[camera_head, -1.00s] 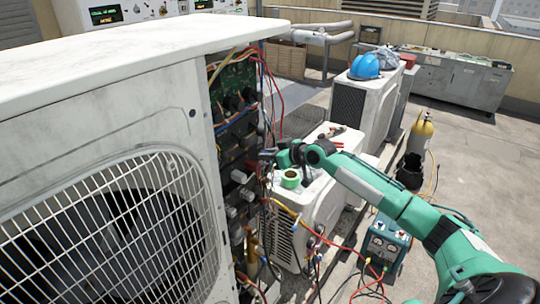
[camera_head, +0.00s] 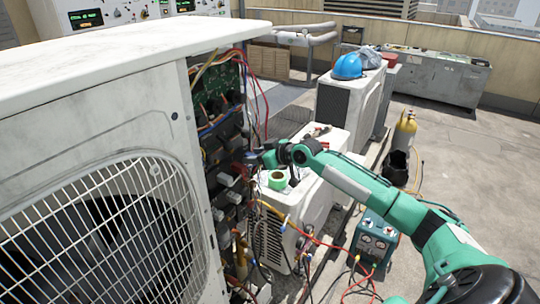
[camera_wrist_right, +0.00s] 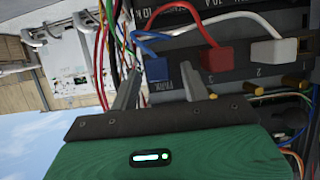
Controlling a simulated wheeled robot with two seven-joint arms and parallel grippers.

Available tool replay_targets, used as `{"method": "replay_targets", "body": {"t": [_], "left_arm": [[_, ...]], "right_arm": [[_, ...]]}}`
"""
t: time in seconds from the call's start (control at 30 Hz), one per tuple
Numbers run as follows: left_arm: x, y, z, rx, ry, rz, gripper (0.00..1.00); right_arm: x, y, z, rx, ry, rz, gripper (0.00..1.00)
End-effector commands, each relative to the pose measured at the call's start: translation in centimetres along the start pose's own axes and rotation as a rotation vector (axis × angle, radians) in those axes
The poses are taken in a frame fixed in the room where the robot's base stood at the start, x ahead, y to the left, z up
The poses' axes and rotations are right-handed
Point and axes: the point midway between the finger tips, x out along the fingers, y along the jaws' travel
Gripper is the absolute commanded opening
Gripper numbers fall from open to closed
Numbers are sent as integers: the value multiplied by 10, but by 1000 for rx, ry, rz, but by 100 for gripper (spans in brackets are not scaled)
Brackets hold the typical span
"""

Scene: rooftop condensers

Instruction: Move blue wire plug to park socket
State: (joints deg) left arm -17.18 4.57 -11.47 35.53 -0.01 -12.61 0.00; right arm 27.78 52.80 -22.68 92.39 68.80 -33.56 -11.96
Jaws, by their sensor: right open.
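The blue wire plug (camera_wrist_right: 154,70) sits in the socket row at the place marked PARK, with a blue wire running up and left from it. I cannot tell how deep it is seated. My right gripper (camera_head: 252,158) is at the open side of the near condenser; in the right wrist view its jaws (camera_wrist_right: 160,76) are open, one finger on each side of the blue plug. The park socket itself is hidden behind the plug; its label (camera_wrist_right: 153,86) shows between the fingers. My left gripper is not in view.
A red plug (camera_wrist_right: 219,58) and a white plug (camera_wrist_right: 274,53) sit to the right in the same row. Loose wires hang left of the fingers. The near condenser (camera_head: 100,110) fills the left; a green tape roll (camera_head: 278,180) lies on a lower unit behind the wires.

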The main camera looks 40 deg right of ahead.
Motion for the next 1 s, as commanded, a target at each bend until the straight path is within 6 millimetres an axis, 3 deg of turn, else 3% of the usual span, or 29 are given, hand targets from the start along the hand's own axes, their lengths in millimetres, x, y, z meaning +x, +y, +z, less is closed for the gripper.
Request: {"method": "replay_targets", "body": {"t": [0.6, 1.0], "left_arm": [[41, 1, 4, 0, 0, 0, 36], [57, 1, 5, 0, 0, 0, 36]], "right_arm": [[-94, 0, 4, -5, -4, 2, 46], [-125, 0, 2, -2, -2, 1, 46]]}}
